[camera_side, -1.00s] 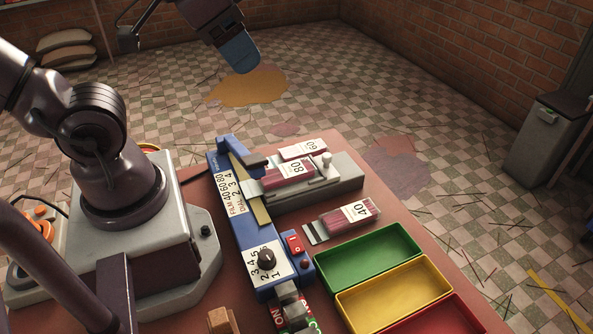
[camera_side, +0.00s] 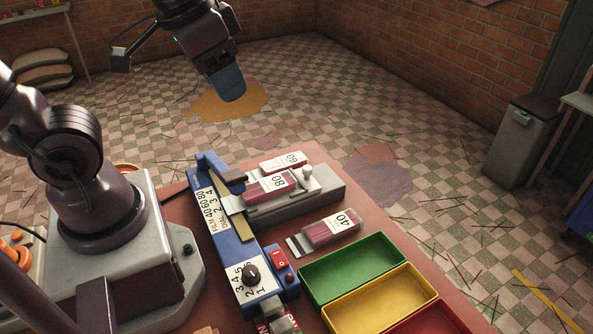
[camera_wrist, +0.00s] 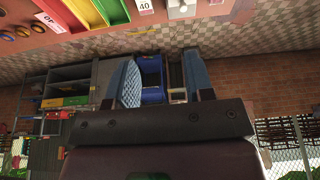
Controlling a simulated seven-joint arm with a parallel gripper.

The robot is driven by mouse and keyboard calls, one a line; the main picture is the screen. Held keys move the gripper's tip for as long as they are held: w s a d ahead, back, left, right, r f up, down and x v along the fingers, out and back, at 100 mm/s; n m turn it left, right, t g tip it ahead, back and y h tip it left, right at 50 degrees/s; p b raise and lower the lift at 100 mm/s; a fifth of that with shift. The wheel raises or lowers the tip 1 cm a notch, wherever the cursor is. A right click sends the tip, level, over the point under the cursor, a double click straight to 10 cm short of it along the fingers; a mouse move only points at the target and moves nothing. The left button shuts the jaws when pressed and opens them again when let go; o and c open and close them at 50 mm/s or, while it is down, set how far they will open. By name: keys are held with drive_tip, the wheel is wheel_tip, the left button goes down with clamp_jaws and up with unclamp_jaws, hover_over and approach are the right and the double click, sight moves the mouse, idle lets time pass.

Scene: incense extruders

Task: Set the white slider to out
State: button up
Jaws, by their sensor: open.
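A blue machine (camera_side: 240,232) with a dial, a red rocker switch and printed numbers stands on the reddish-brown table. A pale grey rail block (camera_side: 330,191) joins its right side. A small whitish upright knob (camera_side: 307,172) stands on this block, beside the cartridge marked 80 (camera_side: 270,186); I take it for the white slider. Its exact setting cannot be read. My gripper (camera_side: 229,86) hangs beyond and above the machine, well apart from it. In the wrist view my two blue fingers (camera_wrist: 163,78) are spread with nothing between them.
Cartridges marked 60 (camera_side: 283,162) and 40 (camera_side: 331,229) lie near the rail block. Green (camera_side: 352,292), yellow (camera_side: 385,325) and red (camera_side: 450,325) trays line the table's right front. A grey bin (camera_side: 515,142) stands on the floor. The air around my gripper is clear.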

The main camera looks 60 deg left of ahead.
sight(307, 167)
drive_tip(key=w+a+f+n+g, duration=0.1)
drive_tip(key=w+a+f+g, duration=0.15)
drive_tip(key=w+f, duration=0.5)
drive_tip(key=w+a+f+n+g, duration=0.25)
drive_tip(key=w+f, duration=0.35)
drive_tip(key=w, duration=0.3)
drive_tip(key=shift+m+t, duration=0.35)
drive_tip(key=shift+t, duration=0.15)
drive_tip(key=f, duration=1.2)
drive_tip(key=shift+w+a+f, duration=0.1)
drive_tip(key=shift+a, duration=0.15)
clamp_jaws()
